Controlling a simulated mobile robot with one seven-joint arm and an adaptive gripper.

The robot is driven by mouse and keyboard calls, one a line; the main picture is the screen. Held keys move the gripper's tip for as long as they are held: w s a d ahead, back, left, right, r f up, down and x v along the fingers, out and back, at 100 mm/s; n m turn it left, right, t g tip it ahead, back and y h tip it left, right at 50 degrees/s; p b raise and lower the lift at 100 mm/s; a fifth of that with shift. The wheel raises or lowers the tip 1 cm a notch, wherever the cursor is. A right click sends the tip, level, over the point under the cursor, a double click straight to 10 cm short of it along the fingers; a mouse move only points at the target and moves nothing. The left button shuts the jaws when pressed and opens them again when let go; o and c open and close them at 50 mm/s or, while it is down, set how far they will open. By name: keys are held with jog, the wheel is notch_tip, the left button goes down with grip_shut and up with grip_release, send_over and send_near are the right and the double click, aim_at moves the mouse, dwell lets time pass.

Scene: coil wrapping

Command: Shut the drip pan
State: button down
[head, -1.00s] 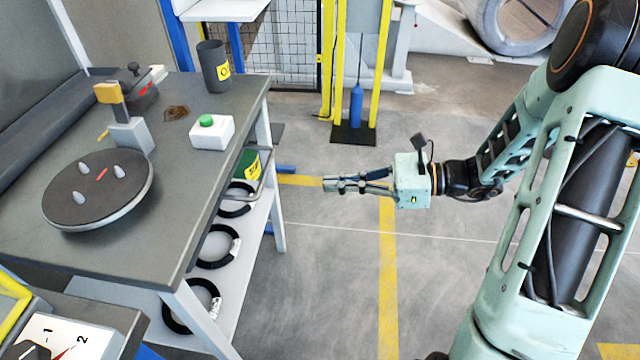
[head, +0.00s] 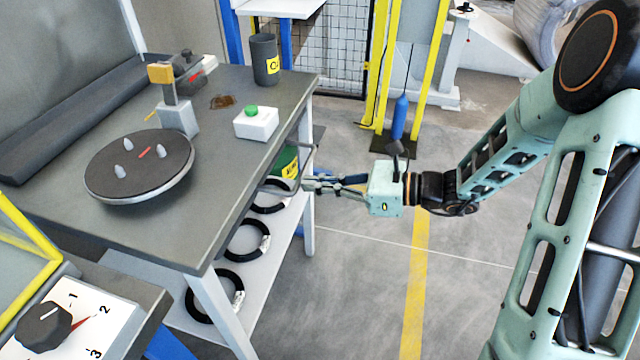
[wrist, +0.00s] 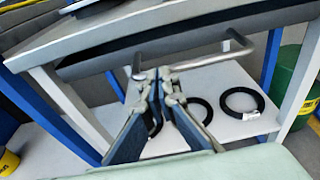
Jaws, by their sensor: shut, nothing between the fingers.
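The drip pan shows as a dark strip (wrist: 190,47) under the tabletop in the wrist view. Its grey bar handle (wrist: 200,62) stands out from the table's side. My gripper (head: 310,184) is shut and empty, beside the table's right side, close to the handle. In the wrist view my fingers (wrist: 158,75) overlap the left part of the handle. I cannot tell whether they touch it. How far the pan is out is hard to judge.
The grey table (head: 220,180) carries a round plate (head: 140,168), a white box with a green button (head: 256,123) and a dark cup (head: 264,60). Black rings (head: 247,240) lie on its lower shelf. A green bin (head: 285,164) stands beyond the handle.

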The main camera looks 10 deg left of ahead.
jog(key=x, duration=0.3)
jog(key=r+x, duration=0.1)
jog(key=shift+a+f, duration=0.1)
jog(key=shift+a, duration=0.35)
